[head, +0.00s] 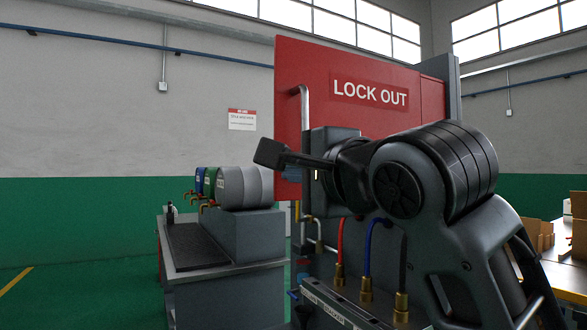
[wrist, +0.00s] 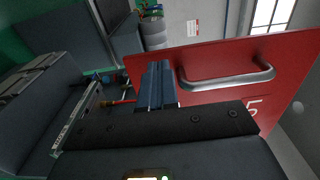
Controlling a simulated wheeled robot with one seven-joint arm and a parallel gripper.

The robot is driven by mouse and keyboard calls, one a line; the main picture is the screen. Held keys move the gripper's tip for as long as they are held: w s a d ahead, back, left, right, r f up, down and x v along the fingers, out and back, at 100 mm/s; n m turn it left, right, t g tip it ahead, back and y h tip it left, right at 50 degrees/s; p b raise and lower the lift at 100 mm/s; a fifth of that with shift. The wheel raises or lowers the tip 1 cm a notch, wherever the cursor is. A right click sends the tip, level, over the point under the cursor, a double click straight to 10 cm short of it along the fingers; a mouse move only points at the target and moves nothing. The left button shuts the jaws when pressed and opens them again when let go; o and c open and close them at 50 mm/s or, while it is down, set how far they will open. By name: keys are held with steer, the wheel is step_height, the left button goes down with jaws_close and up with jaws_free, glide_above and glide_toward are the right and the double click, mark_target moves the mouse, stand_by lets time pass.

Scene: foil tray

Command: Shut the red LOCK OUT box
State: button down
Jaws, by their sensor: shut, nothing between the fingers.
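The red LOCK OUT door (head: 345,65) stands upright behind my arm in the head view. Its left edge looks taller and nearer than its right, so it appears swung outward; the box inside is hidden. A silver bar handle (head: 304,108) runs down its left side. In the wrist view, the red door (wrist: 215,60) and handle (wrist: 228,82) fill the upper right. My gripper (head: 270,152) is shut and empty, in front of the door's left edge. In the wrist view, my gripper's fingers (wrist: 157,78) are beside the handle's left end; I cannot tell whether they touch the door.
A grey bench (head: 200,250) with several coloured cylinders stands at the left. Red and blue hoses with brass fittings (head: 366,290) rise below my wrist. Cardboard boxes (head: 538,235) sit on a table at the right. Green floor is open at the far left.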

steer(key=shift+w+a, duration=0.35)
steer(key=shift+w, duration=0.2)
steer(key=shift+a, duration=0.1)
